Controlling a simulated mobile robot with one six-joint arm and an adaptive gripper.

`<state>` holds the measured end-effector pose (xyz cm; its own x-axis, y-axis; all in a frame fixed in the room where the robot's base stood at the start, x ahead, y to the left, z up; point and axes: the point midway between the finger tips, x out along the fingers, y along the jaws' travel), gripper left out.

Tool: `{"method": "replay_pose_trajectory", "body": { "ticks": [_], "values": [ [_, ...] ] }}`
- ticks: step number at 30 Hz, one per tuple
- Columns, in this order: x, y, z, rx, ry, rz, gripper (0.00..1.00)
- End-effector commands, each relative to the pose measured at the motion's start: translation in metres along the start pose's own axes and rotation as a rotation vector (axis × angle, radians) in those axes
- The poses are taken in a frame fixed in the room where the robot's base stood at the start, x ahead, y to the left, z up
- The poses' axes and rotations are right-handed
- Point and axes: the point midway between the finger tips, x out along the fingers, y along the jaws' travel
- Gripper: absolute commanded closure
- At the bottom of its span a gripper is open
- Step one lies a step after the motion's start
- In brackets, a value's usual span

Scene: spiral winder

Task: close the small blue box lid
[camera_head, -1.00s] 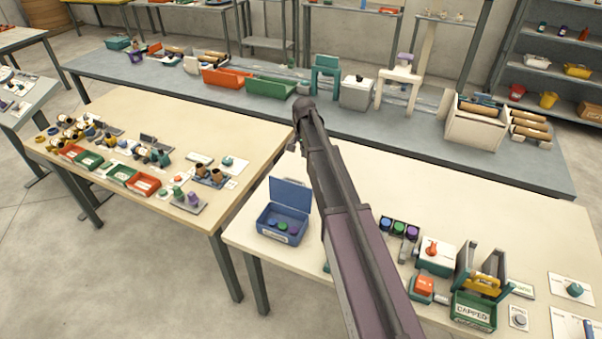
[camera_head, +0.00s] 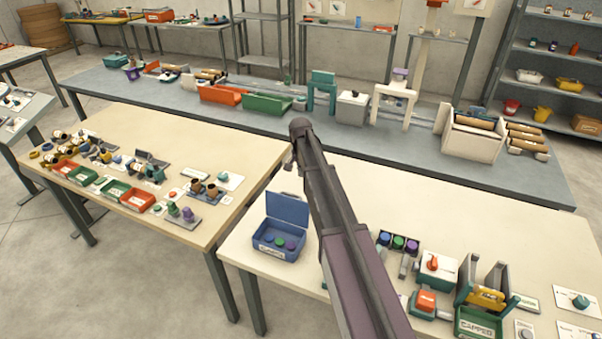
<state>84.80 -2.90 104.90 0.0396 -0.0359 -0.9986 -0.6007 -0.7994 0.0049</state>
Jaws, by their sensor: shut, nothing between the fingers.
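The small blue box (camera_head: 279,247) stands on the right-hand cream table, left of my arm. Its lid (camera_head: 286,208) is open and stands up, tilted back from the rear edge. Inside the box lie blue, green and purple round pieces, and a pale label is on its front. My arm reaches up from the bottom, right of the box, and its dark end is above and beyond the lid. A small dark part shows beside the arm's far end, but I cannot make out my gripper's fingers. Nothing of mine visibly touches the lid.
Right of my arm are a tray of coloured caps (camera_head: 398,243), a white unit with an orange knob (camera_head: 435,268) and a green bin (camera_head: 478,322). Another cream table (camera_head: 190,240) with small parts is at left, beyond a gap. A long grey bench (camera_head: 250,125) runs behind.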

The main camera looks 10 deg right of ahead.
Motion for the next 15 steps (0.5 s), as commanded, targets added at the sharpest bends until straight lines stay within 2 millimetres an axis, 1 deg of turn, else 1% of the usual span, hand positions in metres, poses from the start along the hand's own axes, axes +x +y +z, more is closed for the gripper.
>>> {"method": "replay_pose_trajectory", "body": {
  "ticks": [1,15],
  "values": [
    [0.009,0.0,0.0,0.0,0.0,0.0,1.0],
    [0.045,0.001,0.0,0.001,0.0,0.0,1.0]
  ]
}}
